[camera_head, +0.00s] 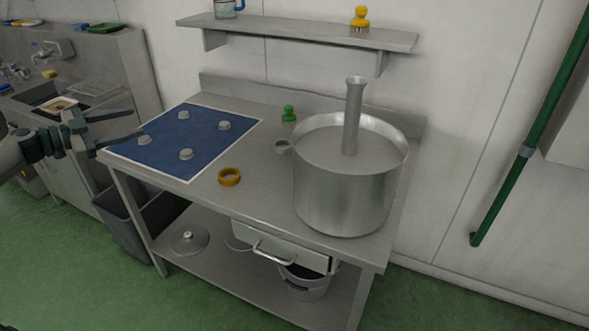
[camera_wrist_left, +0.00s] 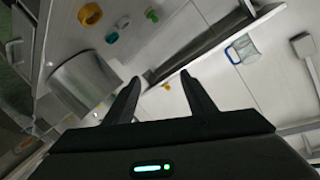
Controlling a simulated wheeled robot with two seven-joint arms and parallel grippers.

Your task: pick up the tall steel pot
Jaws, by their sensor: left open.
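A wide steel pot (camera_head: 343,200) stands upright at the right end of the steel table. A narrow steel column (camera_head: 353,115) with a flared top rises from inside its rim; I cannot tell whether it is part of the pot. In the left wrist view a grey steel cylinder, apparently the pot (camera_wrist_left: 85,82), lies left of the fingers. My left gripper (camera_head: 137,123) is open and empty near the blue mat's left edge, well left of the pot. Its spread fingers (camera_wrist_left: 160,84) also show in the wrist view. My right gripper is not in view.
The steel table (camera_head: 250,205) carries a blue mat (camera_head: 165,153) with several grey knobs, a yellow ring (camera_head: 229,177), a small grey ring (camera_head: 282,147) and a green item (camera_head: 288,114). A wall shelf (camera_head: 300,31) overhangs behind. A drawer (camera_head: 280,248) juts below.

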